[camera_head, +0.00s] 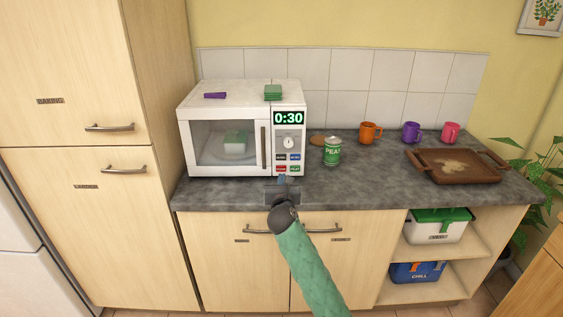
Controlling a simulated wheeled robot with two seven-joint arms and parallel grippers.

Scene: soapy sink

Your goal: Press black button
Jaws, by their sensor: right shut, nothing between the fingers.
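A white microwave (228,97) stands on the counter with its door shut and its display (288,118) reading 0:30. Below its dial (289,143) are small buttons in two rows. The black button (281,157) is at the upper left, with a blue button (295,157) beside it, and a red button (281,168) and a green button (295,168) below. My right gripper (282,180) is shut and empty, its tip just below the button panel. I cannot tell whether it touches the microwave. My left gripper is not in view.
A green-labelled can (332,152) stands right of the microwave. Orange (370,132), purple (411,132) and pink (450,132) mugs stand behind a brown tray (436,178). A green block (273,92) and a purple item (215,95) lie on top of the microwave.

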